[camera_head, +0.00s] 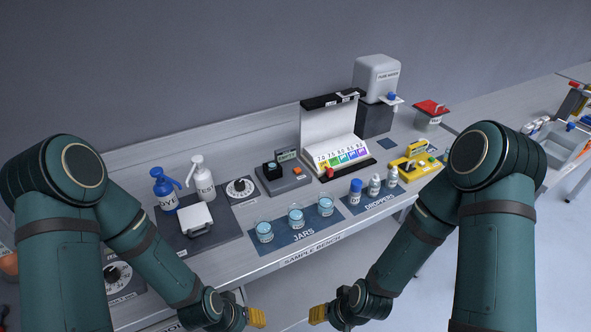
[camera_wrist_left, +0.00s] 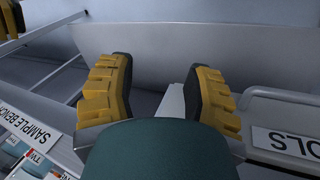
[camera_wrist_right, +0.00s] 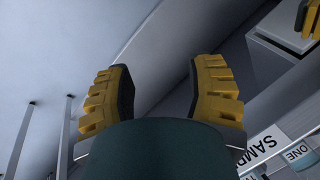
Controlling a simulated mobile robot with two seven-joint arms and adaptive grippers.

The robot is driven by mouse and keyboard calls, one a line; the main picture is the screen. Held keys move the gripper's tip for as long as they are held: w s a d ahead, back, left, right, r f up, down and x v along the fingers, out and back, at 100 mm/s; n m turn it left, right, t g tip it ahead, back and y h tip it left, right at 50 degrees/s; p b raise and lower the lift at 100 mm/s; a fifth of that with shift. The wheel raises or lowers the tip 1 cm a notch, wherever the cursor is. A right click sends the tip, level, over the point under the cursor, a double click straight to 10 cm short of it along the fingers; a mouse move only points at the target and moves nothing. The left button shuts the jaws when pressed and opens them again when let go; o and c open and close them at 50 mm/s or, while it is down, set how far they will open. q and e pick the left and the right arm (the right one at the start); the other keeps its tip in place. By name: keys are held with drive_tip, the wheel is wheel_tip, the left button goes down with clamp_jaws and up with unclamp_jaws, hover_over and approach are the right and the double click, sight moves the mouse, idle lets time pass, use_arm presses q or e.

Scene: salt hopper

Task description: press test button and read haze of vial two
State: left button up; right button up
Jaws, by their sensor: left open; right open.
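A grey meter (camera_head: 284,178) stands mid-bench with a small display (camera_head: 286,155), a dark round part on its left and an orange button (camera_head: 297,170). The display text is too small to read surely. Three jars of blue liquid (camera_head: 296,220) stand on the JARS mat. My left gripper (camera_head: 257,318) is open and empty, below the bench front; its fingers show in the left wrist view (camera_wrist_left: 158,90). My right gripper (camera_head: 318,314) is open and empty beside it, also in the right wrist view (camera_wrist_right: 162,90). Both are well away from the meter.
Behind the jars stands a white stand with a coloured number scale (camera_head: 340,155). Three bottles (camera_head: 374,185) stand on the DROPPERS mat. A yellow device (camera_head: 415,162) is right.

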idle(0.3)
clamp_jaws()
idle(1.1)
